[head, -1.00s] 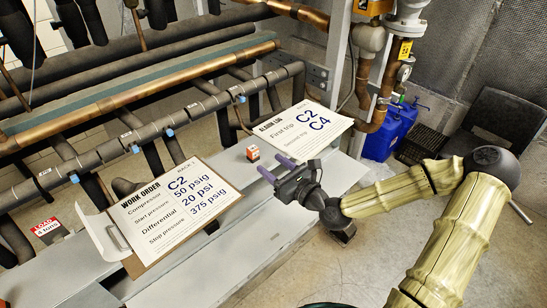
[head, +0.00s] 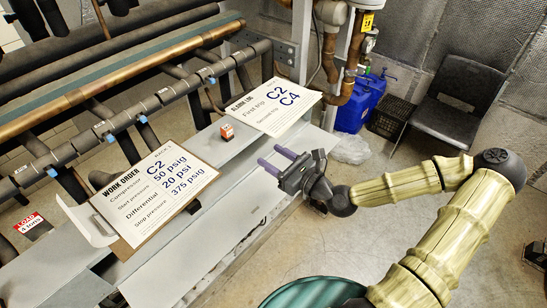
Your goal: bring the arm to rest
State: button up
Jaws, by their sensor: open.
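My gripper (head: 277,161) is at the middle of the head view, with its two purple fingers apart and nothing between them. It is over the right part of the grey bench (head: 185,262), apart from the things on it. My arm reaches in from the lower right, bent at a dark elbow joint. The work order clipboard (head: 152,200) lies to the left of the gripper. The alarm log sheet (head: 272,106) lies beyond it. A small orange and white block (head: 227,133) sits between the two sheets.
Copper and dark insulated pipes (head: 110,85) run along the left and back. Blue jugs (head: 359,104), a black crate (head: 392,117) and a dark chair (head: 452,100) stand at the back right. Open floor lies around the arm.

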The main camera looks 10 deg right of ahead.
jog(key=shift+w, duration=0.15)
jog(key=s+a+f+n+g, duration=0.1)
jog(key=f+n, duration=0.1)
jog(key=f, duration=0.1)
jog(key=s+a+f+n+g+h, duration=0.1)
jog(key=f+n+g, duration=0.1)
jog(key=f, duration=0.1)
jog(key=s+f+n+g+b, duration=0.1)
jog(key=s+f+n+g, duration=0.1)
jog(key=f+n, duration=0.1)
jog(key=shift+a+h, duration=0.4)
jog(key=s+f+n+g+h, duration=0.1)
jog(key=f+n, duration=0.1)
jog(key=s+d+f+n+g+h, duration=0.1)
jog(key=n, duration=0.1)
jog(key=s+d+f+n+g+h+b, duration=0.1)
jog(key=f+n, duration=0.1)
jog(key=shift+s+d+f+n+g, duration=0.2)
jog(key=shift+s+f+n+g, duration=0.1)
jog(key=shift+g, duration=0.1)
jog(key=s+d+r+n+g+h+b, duration=0.2)
jog(key=s+d+r+n+h+b, duration=0.1)
jog(key=s+d+r+n+h, duration=0.4)
notch_tip(320, 180, up, 3)
jog(key=d+n, duration=0.1)
jog(key=n, duration=0.6)
jog(key=shift+s+d, duration=0.15)
jog(key=shift+s, duration=0.1)
